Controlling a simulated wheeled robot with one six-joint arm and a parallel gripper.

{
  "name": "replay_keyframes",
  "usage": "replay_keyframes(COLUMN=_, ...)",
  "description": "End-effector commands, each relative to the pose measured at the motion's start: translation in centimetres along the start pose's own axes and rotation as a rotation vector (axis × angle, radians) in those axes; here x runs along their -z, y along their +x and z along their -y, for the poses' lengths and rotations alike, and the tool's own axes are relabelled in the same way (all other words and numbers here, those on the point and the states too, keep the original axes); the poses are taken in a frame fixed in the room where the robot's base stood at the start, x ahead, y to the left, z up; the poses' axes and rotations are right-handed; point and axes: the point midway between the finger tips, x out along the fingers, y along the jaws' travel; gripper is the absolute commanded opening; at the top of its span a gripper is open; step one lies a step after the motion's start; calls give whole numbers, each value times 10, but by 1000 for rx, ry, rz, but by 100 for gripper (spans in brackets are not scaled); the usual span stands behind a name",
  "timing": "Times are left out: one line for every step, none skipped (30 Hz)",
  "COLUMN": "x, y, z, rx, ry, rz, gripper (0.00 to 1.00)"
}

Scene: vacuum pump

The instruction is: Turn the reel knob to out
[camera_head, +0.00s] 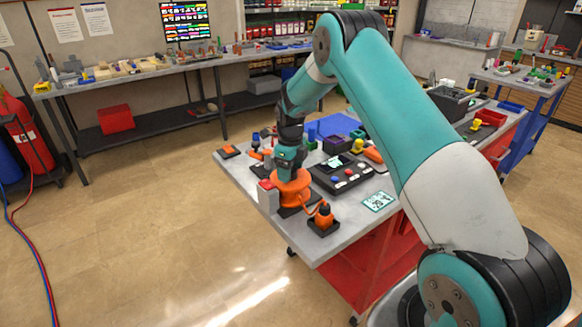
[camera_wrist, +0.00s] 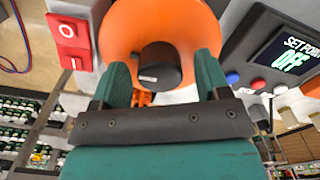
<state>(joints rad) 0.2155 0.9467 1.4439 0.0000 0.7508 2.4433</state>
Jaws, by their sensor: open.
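The orange reel (camera_head: 292,190) stands near the left front edge of the grey bench. In the wrist view its orange drum (camera_wrist: 122,25) fills the upper middle, with the black reel knob (camera_wrist: 158,66) protruding from it. A small pale mark shows on the knob's near edge. My gripper (camera_head: 289,168) is at the reel. In the wrist view its two teal fingers (camera_wrist: 162,68) are open, one on each side of the knob, with visible gaps. The knob is hidden in the head view. I cannot tell its set position.
A grey box with a red switch (camera_wrist: 68,31) stands close left of the reel. A black control box (camera_head: 341,174) with coloured buttons is close on the right; its screen (camera_wrist: 290,53) reads "SET POINT OFF". An orange-and-black part (camera_head: 324,217) sits at the front corner.

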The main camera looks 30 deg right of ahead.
Motion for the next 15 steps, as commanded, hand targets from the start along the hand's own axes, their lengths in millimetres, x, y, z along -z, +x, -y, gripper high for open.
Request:
replay_keyframes(x=0, y=0, z=0, rx=0, ry=0, rz=0, gripper=69)
replay_keyframes(x=0, y=0, z=0, rx=0, ry=0, rz=0, gripper=69)
replay_keyframes(x=0, y=0, z=0, rx=0, ry=0, rz=0, gripper=69)
replay_keyframes(x=0, y=0, z=0, rx=0, ry=0, rz=0, gripper=69)
replay_keyframes(x=0, y=0, z=0, rx=0, ry=0, rz=0, gripper=69)
replay_keyframes(x=0, y=0, z=0, rx=0, ry=0, rz=0, gripper=67)
replay_keyframes(x=0, y=0, z=0, rx=0, ry=0, rz=0, gripper=60)
replay_keyframes(x=0, y=0, z=0, rx=0, ry=0, rz=0, gripper=53)
replay_keyframes(x=0, y=0, z=0, rx=0, ry=0, rz=0, gripper=44)
replay_keyframes(x=0, y=0, z=0, rx=0, ry=0, rz=0, gripper=37)
replay_keyframes(x=0, y=0, z=0, rx=0, ry=0, rz=0, gripper=30)
replay_keyframes(x=0, y=0, z=0, rx=0, ry=0, rz=0, gripper=21)
replay_keyframes(x=0, y=0, z=0, rx=0, ry=0, rz=0, gripper=20)
replay_keyframes(x=0, y=0, z=0, rx=0, ry=0, rz=0, gripper=20)
replay_keyframes(x=0, y=0, z=0, rx=0, ry=0, rz=0, gripper=20)
